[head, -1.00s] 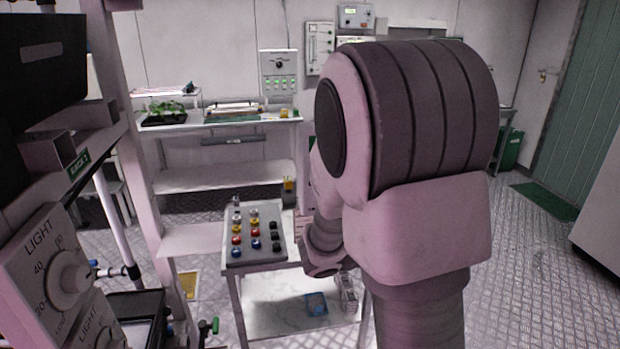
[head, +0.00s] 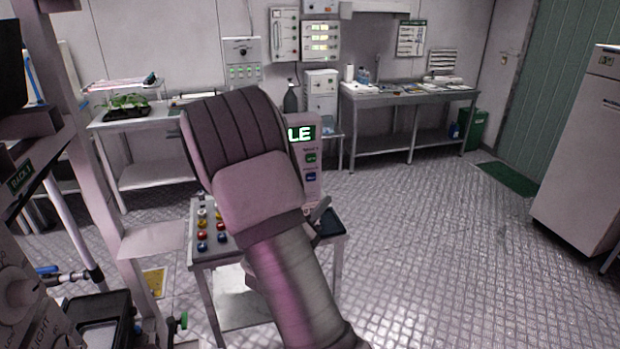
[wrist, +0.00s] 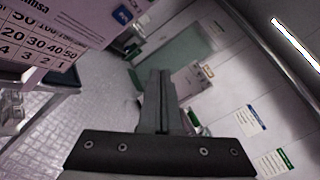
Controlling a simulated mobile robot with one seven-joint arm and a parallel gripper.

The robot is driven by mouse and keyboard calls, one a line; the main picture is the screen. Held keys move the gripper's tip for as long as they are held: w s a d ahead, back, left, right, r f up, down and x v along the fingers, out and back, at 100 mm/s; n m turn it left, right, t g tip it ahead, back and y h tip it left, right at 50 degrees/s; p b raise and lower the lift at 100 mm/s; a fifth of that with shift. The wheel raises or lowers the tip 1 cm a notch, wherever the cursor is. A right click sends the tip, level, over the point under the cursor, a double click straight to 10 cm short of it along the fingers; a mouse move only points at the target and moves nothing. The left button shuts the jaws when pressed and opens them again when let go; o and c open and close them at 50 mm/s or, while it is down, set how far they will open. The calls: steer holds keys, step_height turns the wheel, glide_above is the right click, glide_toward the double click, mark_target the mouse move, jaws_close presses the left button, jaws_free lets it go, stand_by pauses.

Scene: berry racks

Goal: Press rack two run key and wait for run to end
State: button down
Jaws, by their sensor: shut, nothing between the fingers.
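A pale upright control box stands partly behind my arm in the head view. Its green-lit display (head: 301,133) shows the letters "LE"; the rest is covered. Below it are a green key (head: 311,158) and a blue key (head: 311,176), each under a small label too fine to read surely. In the wrist view, a pale panel with printed numbers (wrist: 45,45) and a blue key (wrist: 122,15) fills the upper left. My gripper (wrist: 155,75) is shut and empty, pointing past that panel, apart from the blue key. In the head view my arm hides part of the box.
A small cart (head: 200,262) under the box carries several coloured knobs. A rack with a light dial (head: 15,290) stands close at the left. A bench with plants (head: 125,105) and a steel table (head: 405,92) stand at the back.

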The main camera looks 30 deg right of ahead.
mark_target(316, 176)
steer(key=shift+w, duration=0.1)
steer(key=shift+w+d, duration=0.4)
steer(key=shift+w, duration=1)
steer(key=shift+w+d, duration=0.35)
steer(key=shift+w, duration=1.05)
steer(key=shift+w+d, duration=0.4)
steer(key=shift+w, duration=1)
steer(key=shift+w+d, duration=0.1)
steer(key=shift+w, duration=0.3)
steer(key=shift+w+d, duration=0.1)
steer(key=shift+w, duration=0.35)
steer(key=shift+s, duration=0.1)
steer(key=shift+s+a, duration=0.2)
steer(key=shift+s, duration=0.6)
steer(key=shift+s+a, duration=0.2)
steer(key=shift+s, duration=0.6)
steer(key=shift+s+a, duration=0.25)
steer(key=shift+s, duration=0.55)
steer(key=shift+s+a, duration=0.2)
steer(key=shift+s, duration=0.6)
